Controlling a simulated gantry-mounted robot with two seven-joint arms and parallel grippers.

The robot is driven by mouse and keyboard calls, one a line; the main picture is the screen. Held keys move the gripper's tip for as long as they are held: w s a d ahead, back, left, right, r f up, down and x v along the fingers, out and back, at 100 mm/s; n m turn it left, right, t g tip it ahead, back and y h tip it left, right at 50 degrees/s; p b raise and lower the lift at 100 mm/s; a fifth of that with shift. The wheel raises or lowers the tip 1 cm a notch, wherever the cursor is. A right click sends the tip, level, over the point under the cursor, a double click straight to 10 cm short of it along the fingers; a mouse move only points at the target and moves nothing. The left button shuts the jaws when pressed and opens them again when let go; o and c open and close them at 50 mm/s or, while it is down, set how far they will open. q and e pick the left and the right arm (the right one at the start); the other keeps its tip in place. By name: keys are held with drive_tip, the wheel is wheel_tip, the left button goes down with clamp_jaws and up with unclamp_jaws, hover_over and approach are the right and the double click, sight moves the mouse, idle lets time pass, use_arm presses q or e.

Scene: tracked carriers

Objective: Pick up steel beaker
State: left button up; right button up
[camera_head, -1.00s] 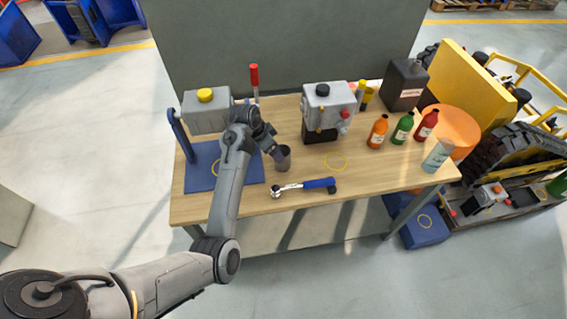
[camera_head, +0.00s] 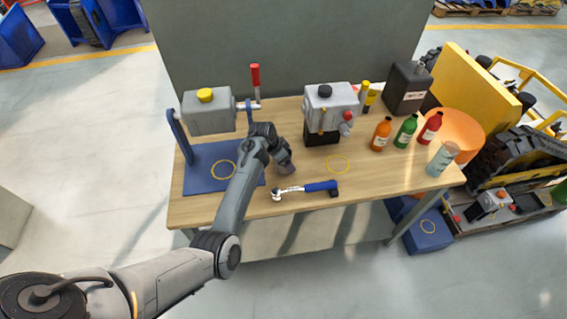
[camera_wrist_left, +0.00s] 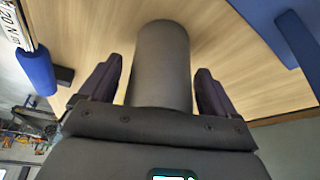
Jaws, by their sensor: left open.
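The steel beaker (camera_wrist_left: 162,50) is a plain grey cylinder on the wooden table. In the left wrist view it lies between the two dark fingers of my left gripper (camera_wrist_left: 160,68), with a gap showing on each side. The gripper is open and its fingers reach along both sides of the beaker. In the head view my left gripper (camera_head: 284,160) is low over the table and hides most of the beaker. My right gripper is in neither view.
A torque wrench (camera_head: 318,186) with a blue handle lies close in front of the gripper. A blue-based press (camera_head: 205,180) stands to the left, a grey machine (camera_head: 328,110) behind right. Bottles (camera_head: 405,130) stand farther right. The table front (camera_head: 380,195) is clear.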

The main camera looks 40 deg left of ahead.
use_arm(q)
drive_tip(key=shift+f, duration=0.15)
drive_tip(key=c, duration=1.1)
